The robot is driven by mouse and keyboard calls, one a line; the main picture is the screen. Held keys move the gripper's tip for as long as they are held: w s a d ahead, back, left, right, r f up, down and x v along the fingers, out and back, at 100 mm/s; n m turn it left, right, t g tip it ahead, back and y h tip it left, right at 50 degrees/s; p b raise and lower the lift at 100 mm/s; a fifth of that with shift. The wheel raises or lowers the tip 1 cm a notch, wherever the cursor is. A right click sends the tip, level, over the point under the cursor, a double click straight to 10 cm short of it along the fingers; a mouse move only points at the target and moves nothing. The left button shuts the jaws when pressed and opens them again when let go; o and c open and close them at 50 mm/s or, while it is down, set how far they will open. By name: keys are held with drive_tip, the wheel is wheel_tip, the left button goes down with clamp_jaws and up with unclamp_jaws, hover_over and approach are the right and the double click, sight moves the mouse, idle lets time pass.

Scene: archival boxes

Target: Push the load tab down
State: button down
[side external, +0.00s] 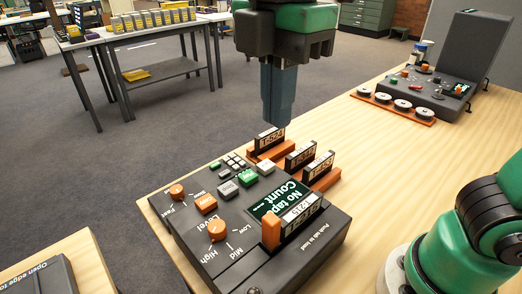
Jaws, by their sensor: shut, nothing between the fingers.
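A dark tape machine (215,265) stands on the wooden table, with the words "Push tab to load" on its top. An upright orange tab (271,233) rises from it, at the left end of a labelled cassette (301,210) in the machine's slot. The machine's screen (280,198) reads "No tape" and "Count". My gripper (272,124) is shut and empty, pointing down. In the picture it is above and beyond the machine, near the cassette racks, apart from the tab. The depth between gripper and racks is hard to judge.
Several labelled cassettes (301,155) stand in orange racks (327,180) behind the machine. Orange knobs (218,230) and coloured buttons fill the machine's left side. Another grey console (435,90) and a row of reels (402,105) stand at the back right.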

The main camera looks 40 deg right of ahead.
sight(272, 218)
idle(0.3)
wheel_tip(272, 218, down, 14)
idle(0.6)
drive_tip(key=shift+f, duration=1.8)
wheel_tip(272, 218, up, 14)
drive_tip(key=shift+r, duration=0.2)
